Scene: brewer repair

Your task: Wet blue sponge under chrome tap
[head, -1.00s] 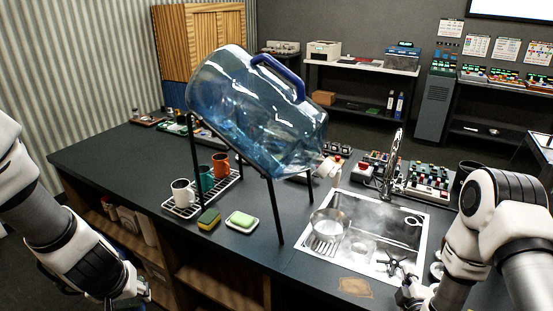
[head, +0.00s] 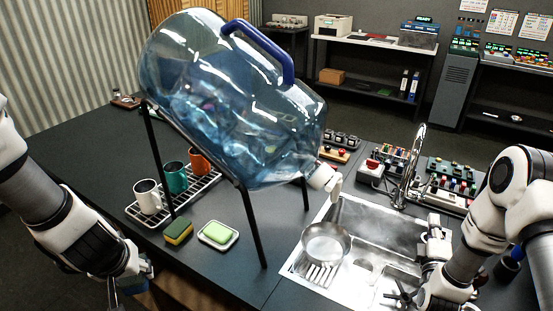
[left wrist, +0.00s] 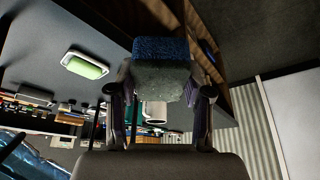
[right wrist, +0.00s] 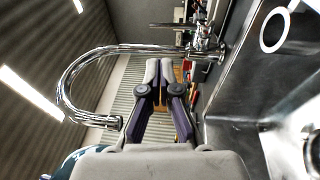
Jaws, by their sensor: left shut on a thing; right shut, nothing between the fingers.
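The blue sponge (left wrist: 160,50) is between the fingers of my left gripper (left wrist: 158,95), with a blue upper part and a greyish face. In the head view my left gripper (head: 125,290) is low at the left, before the counter's front edge, well away from the sink; the sponge is barely visible there. The chrome tap (head: 416,160) stands behind the sink with a curved spout. It also shows in the right wrist view (right wrist: 85,60).
A large blue water jug (head: 230,100) tilts on a black stand above the counter. The sink (head: 375,225) holds a metal pan (head: 326,243). A yellow-green sponge (head: 178,232), a green bar on a white dish (head: 218,235) and mugs on a rack (head: 170,200) stand left.

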